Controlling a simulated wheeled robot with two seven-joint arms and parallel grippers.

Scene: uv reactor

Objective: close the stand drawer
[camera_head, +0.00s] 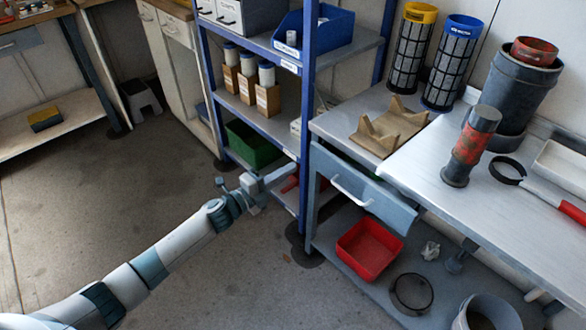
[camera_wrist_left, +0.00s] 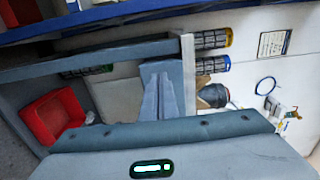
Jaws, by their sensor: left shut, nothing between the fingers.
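The stand drawer is a grey-blue drawer (camera_head: 378,196) with a pale bar handle (camera_head: 352,190), under the grey worktop at right in the head view. Its front appears to stand out from under the worktop edge, though I cannot tell how far. I cannot clearly make out the drawer in the wrist view. My right gripper is not in view.
A red bin (camera_head: 368,249) sits on the stand's lower shelf, below the drawer. The blue shelf rack (camera_head: 308,100) stands directly left of the stand. A brown holder (camera_head: 390,126) and a dark red-banded cylinder (camera_head: 470,145) are on the worktops.

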